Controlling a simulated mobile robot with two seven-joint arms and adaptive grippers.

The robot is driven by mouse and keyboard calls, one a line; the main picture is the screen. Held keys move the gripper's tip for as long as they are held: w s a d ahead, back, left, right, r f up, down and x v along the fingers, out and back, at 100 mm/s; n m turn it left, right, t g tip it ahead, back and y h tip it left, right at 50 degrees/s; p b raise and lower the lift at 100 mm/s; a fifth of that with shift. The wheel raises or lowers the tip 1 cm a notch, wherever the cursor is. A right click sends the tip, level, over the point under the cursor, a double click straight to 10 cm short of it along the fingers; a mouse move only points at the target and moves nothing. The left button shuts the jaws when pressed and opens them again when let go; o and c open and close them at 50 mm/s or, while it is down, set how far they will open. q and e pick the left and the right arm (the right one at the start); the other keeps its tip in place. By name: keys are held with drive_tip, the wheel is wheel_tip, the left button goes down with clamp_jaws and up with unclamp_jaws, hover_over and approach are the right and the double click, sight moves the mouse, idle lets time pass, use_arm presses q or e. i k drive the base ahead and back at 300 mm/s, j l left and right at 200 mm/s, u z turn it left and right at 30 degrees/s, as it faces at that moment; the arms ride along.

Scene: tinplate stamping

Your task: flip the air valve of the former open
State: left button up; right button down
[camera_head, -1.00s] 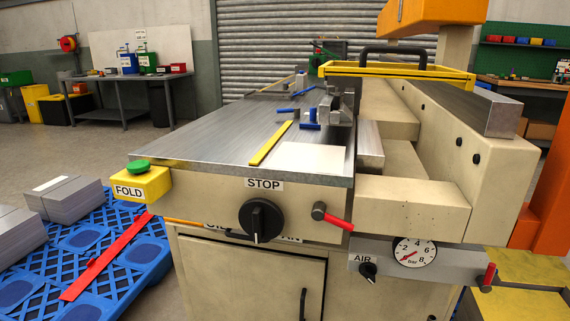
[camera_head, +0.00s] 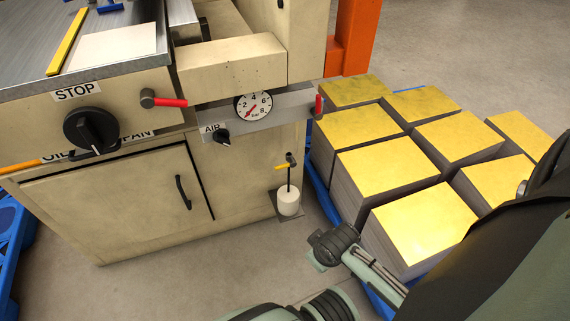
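The former's grey air panel (camera_head: 262,118) runs along the front of the cream machine. It carries a round gauge (camera_head: 253,106), whose red needle points to the lower left, at the low end of the scale. An AIR label (camera_head: 212,128) sits beside a small black knob (camera_head: 222,138). A red-handled lever (camera_head: 319,105) stands roughly upright at the panel's right end. I cannot tell from its looks whether this valve is open or shut. Parts of my arm show at the bottom and lower right, well below the panel. No gripper fingers can be made out.
Stacks of yellow-topped sheets (camera_head: 415,226) stand on a blue pallet right of the machine. A red-handled lever (camera_head: 165,101) and black STOP knob (camera_head: 91,130) are on the front. A yellow-handled valve (camera_head: 287,163) sits above a white cylinder (camera_head: 289,201). An orange post (camera_head: 355,38) stands behind.

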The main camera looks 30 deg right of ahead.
sight(316, 112)
drive_tip(key=z, duration=1.25)
